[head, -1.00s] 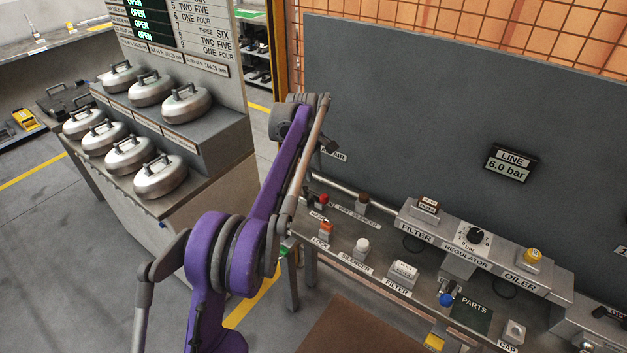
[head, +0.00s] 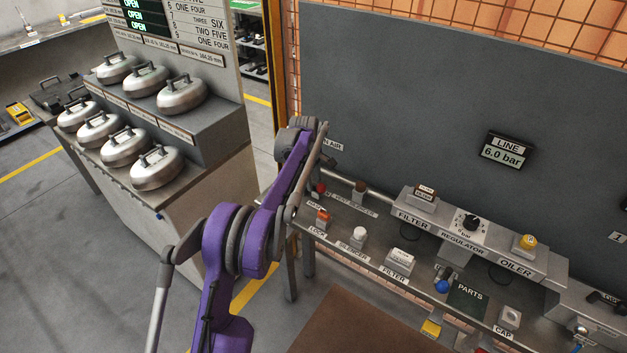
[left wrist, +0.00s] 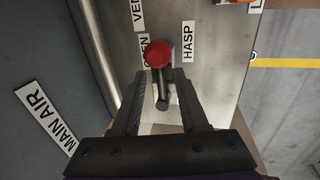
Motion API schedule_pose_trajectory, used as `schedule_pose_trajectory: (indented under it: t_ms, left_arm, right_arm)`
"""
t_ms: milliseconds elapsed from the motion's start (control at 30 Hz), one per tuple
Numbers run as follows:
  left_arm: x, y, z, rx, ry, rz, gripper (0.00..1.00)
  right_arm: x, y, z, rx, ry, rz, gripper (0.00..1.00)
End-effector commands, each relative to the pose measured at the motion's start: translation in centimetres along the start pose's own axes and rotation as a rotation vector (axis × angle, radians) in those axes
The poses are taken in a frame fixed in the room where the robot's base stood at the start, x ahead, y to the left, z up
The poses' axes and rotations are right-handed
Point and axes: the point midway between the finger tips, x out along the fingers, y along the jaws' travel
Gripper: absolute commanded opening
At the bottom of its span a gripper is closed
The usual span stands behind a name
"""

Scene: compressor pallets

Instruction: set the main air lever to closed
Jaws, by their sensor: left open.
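The main air lever (left wrist: 158,54) has a red ball knob and a dark shaft. In the left wrist view its knob is by the "OPEN" label, and the shaft runs down between my fingers. My left gripper (left wrist: 160,76) is open, with one finger on each side of the lever; I cannot tell if either touches it. The "MAIN AIR" label (left wrist: 43,118) is on the grey panel to the left. In the head view the lever's red knob (head: 319,188) shows beside my left arm, which hides most of the gripper. My right gripper is out of view.
A "HASP" label (left wrist: 188,42) lies close right of the lever. The line display (head: 507,150) reads 6.0 bar. Round metal weights stand at left.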

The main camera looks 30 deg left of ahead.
Motion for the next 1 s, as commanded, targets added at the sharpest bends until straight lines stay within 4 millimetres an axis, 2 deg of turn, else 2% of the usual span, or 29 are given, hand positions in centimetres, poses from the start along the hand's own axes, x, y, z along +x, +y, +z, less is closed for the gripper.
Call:
schedule_pose_trajectory:
  t_ms: [133, 367, 1000]
  left_arm:
    - [-0.01, 0.01, 0.01, 0.000, 0.000, 0.000, 0.42]
    - [-0.03, 0.01, 0.02, 0.000, 0.000, 0.000, 0.00]
    - [-0.04, 0.01, 0.01, 0.000, 0.000, 0.000, 0.00]
  right_arm:
    - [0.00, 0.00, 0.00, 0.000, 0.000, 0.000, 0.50]
    - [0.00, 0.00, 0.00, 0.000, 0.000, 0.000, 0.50]
    - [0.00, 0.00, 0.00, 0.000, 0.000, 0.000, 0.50]
